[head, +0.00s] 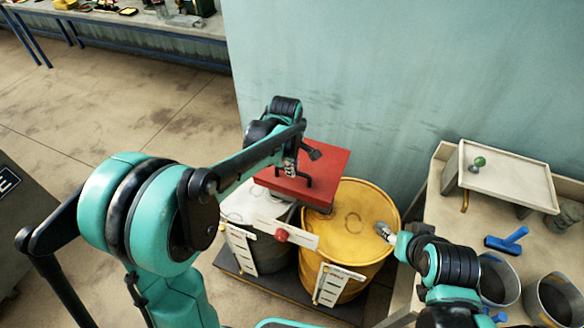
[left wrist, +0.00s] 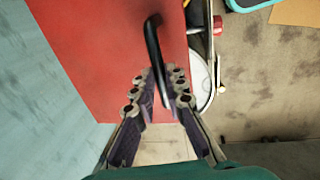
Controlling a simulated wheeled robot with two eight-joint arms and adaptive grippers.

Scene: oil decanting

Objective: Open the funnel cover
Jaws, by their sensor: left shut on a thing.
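The red funnel cover (head: 328,162) is a flat square plate above the drums, close to the wall; it fills the upper left of the left wrist view (left wrist: 88,55). Its black bar handle (left wrist: 153,38) runs down between the fingers of my left gripper (left wrist: 159,88). My left gripper (head: 290,172) is over the plate in the head view, shut on that handle. The funnel under the cover is mostly hidden, and I cannot tell how far the cover is raised. My right gripper (head: 385,232) is at the right side of the yellow drum's top; its fingers are too small to read.
The yellow drum (head: 350,222) and a grey drum (head: 268,255) stand on a dark pallet (head: 290,300). A red knob (head: 281,235) sits in front of them. A workbench (head: 440,215) with buckets and a blue tool (head: 507,240) is at the right. The wall is close behind; the left floor is clear.

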